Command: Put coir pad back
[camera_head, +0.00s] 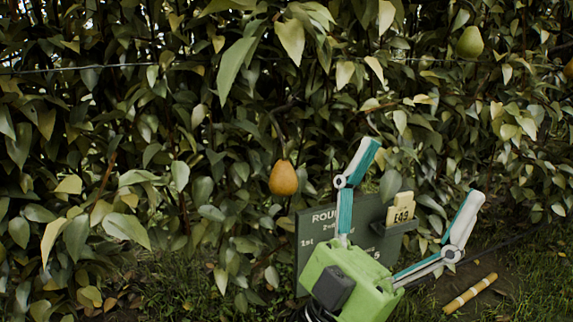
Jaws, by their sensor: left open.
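I cannot make out a coir pad in the head view. My left gripper (422,170) reaches up from the bottom edge, its two teal-and-white fingers spread wide with nothing between them. Its green body covers part of a dark sign board (310,256) with white lettering. Pale yellow cards (402,207) marked "E49" stand in a holder on the board, behind the space between the fingers. My right gripper is not in view.
A leafy hedge fills the background, with a wire across it. An orange-brown pear (284,178) hangs left of the gripper and a green pear (470,42) hangs upper right. A yellow banded stick (470,293) lies on the ground at lower right.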

